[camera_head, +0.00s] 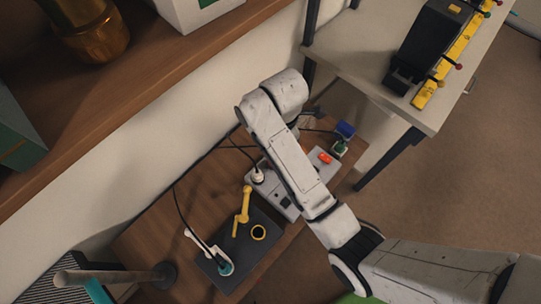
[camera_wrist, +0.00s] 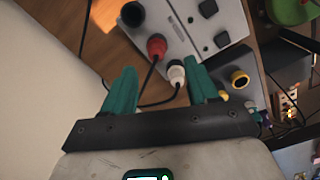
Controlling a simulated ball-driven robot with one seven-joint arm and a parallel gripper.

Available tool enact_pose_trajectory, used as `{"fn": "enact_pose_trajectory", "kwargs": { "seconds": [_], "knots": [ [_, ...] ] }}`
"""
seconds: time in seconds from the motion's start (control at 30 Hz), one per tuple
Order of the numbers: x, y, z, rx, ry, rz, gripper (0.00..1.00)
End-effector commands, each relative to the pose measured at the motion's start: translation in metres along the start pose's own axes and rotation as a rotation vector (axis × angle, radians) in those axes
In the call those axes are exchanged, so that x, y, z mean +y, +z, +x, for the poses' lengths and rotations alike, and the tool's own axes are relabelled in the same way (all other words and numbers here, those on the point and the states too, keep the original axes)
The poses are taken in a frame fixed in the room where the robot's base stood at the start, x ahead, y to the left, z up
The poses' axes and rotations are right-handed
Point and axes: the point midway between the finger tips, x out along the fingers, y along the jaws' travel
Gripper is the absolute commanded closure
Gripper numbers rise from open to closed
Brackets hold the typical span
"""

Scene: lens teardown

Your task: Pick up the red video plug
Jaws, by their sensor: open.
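The red video plug (camera_wrist: 157,47) shows in the wrist view, seated on a light grey panel (camera_wrist: 190,35) with a dark cable running from it. A white plug (camera_wrist: 176,72) sits just below it in that picture, close beside it. My gripper (camera_wrist: 161,82) has its two teal fingers apart with nothing held between them. The red plug appears beyond the fingertips, between their lines, and the white plug appears near the right finger. In the head view my arm covers part of the grey panel (camera_head: 284,203), and my gripper is hidden. I cannot pick out the red plug there.
The panel stands on a low wooden table (camera_head: 150,228). A dark box (camera_head: 238,250) with a yellow handle (camera_head: 243,205) and a white plug (camera_head: 257,176) are near it. A white table (camera_head: 345,45) stands at upper right, a wooden shelf (camera_head: 150,75) at upper left. Loose cables cross the area.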

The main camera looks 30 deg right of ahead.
Motion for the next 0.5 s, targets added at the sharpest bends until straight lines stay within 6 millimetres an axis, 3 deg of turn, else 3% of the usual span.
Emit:
{"fn": "enact_pose_trajectory", "kwargs": {
  "seconds": [0.17, 0.5],
  "knots": [
    [0.014, -0.015, -0.003, 0.007, -0.011, -0.129, 0.41],
    [0.013, -0.015, 0.042, 0.007, -0.012, -0.137, 0.41]
  ]
}}
